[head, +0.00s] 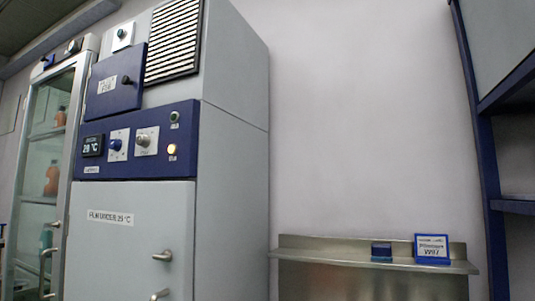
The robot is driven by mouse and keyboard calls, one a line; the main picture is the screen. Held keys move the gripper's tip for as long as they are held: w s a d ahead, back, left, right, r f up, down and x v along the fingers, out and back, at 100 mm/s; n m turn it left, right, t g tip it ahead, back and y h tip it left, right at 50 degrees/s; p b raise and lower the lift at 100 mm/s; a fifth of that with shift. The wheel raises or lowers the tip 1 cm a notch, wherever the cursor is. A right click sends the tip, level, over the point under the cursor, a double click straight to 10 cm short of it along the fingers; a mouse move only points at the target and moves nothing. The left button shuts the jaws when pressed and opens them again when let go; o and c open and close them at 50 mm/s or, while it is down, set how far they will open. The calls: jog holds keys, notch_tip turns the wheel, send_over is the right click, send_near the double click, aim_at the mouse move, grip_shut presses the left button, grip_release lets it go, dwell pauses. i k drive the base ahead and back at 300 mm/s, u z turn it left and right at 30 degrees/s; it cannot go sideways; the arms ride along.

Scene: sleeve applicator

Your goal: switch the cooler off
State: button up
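A tall grey cabinet (235,170) fills the left middle of the head view; it may be the cooler, but I cannot read a name for it. Its blue control panel (185,148) carries a small temperature display (92,146) reading about 29 °C, a blue knob (115,144) and a pale knob (143,141). On the panel's right side, a dark green button or lamp (174,117) sits above a lit yellow lamp (171,149). Above is a blue cover (100,103) with a label and a black knob (126,80). My gripper is not in view.
A glass-door cabinet (43,150) with orange bottles stands at the left. A steel shelf (330,255) holds a small blue box (381,252) and a blue-framed sign (432,249). A blue-framed rack (487,180) stands at the right. The wall between is bare.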

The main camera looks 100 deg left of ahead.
aim_at(144, 142)
jog(key=u, duration=4.2)
